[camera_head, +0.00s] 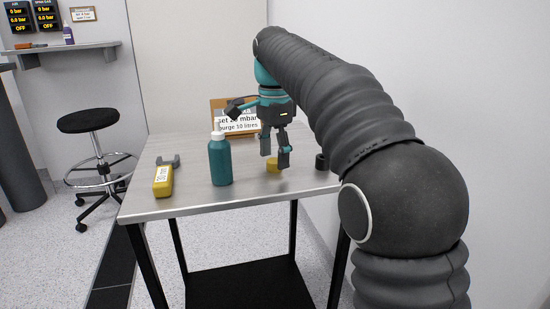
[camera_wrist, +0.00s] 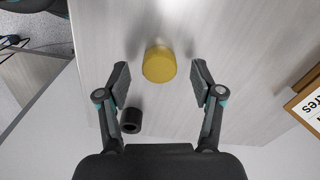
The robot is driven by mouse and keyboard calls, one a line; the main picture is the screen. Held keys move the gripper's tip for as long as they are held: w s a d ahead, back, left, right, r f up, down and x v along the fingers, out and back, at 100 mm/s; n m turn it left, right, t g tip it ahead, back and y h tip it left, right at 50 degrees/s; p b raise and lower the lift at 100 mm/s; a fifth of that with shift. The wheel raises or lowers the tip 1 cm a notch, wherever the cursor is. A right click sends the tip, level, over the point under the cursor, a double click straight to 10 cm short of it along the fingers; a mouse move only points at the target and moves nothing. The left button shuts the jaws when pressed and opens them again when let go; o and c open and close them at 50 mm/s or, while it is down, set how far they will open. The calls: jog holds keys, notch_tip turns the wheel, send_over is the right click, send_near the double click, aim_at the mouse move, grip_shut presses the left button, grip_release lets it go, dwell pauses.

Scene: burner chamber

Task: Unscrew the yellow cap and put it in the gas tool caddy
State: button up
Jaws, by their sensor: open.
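The yellow cap (camera_head: 273,166) sits on the metal table (camera_head: 205,201), below my gripper (camera_head: 274,158). In the wrist view the yellow cap (camera_wrist: 159,64) shows from above, a little beyond and between the fingertips, touching neither. My gripper (camera_wrist: 160,72) is open and empty, pointing down. Whether the cap is screwed onto something cannot be told, as only its top and side show. I cannot make out a gas tool caddy for certain in either view.
A teal bottle (camera_head: 220,162) with a white top stands left of the gripper. A small black cylinder (camera_head: 321,162) is right of the cap, also in the wrist view (camera_wrist: 131,120). A framed sign (camera_head: 232,128) stands behind.

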jog(key=shift+r, duration=3.1)
jog(key=shift+s+d+r, duration=0.1)
jog(key=shift+s+d, duration=0.1)
jog(key=shift+d, duration=0.1)
jog(key=s+d+n, duration=0.1)
jog(key=s+d+n+t, duration=0.1)
jog(key=s+d, duration=0.3)
jog(key=shift+d+f+n, duration=0.15)
jog(key=shift+f+n, duration=0.15)
jog(key=shift+n, duration=0.1)
jog(key=s+d+f+n+t, duration=0.2)
jog(key=s+d+f+n, duration=0.2)
jog(key=s+f, duration=0.6)
jog(key=s+d+f+n+t, duration=0.2)
jog(key=s+d+f+n, duration=0.2)
jog(key=s+d+f, duration=0.3)
jog(key=s+f, duration=0.4)
jog(key=s, duration=0.1)
jog(key=shift+s+n+t, duration=0.3)
jog(key=shift+s+n, duration=0.05)
jog(key=shift+n, duration=0.05)
